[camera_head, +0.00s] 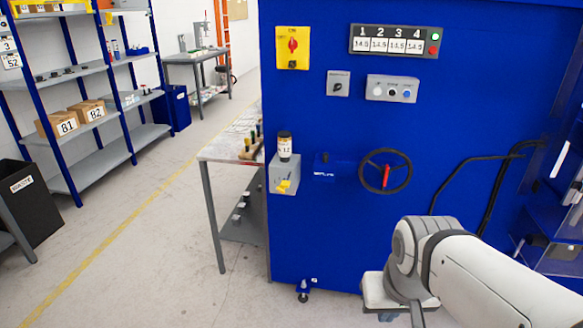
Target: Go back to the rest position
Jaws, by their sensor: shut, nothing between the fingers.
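My white and grey arm (480,270) reaches in from the lower right corner and bends down at a rounded joint, in front of the blue machine (330,230). My gripper does not show; the fingers are hidden or below the picture's bottom edge. The machine's front carries a black handwheel (403,166) with a red handle, a yellow panel with a red switch (293,46), a four-number display (393,41) and a button box (391,89). The visible part of my arm appears apart from the handwheel.
A grey workbench (222,147) stands left of the machine. Shelves (80,72) with boxes B1 (58,122) and B2 (88,110) and a black waste bin (30,205) stand at the left. The floor between, with a yellow line (110,238), is clear. Black cables (490,185) hang at the right.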

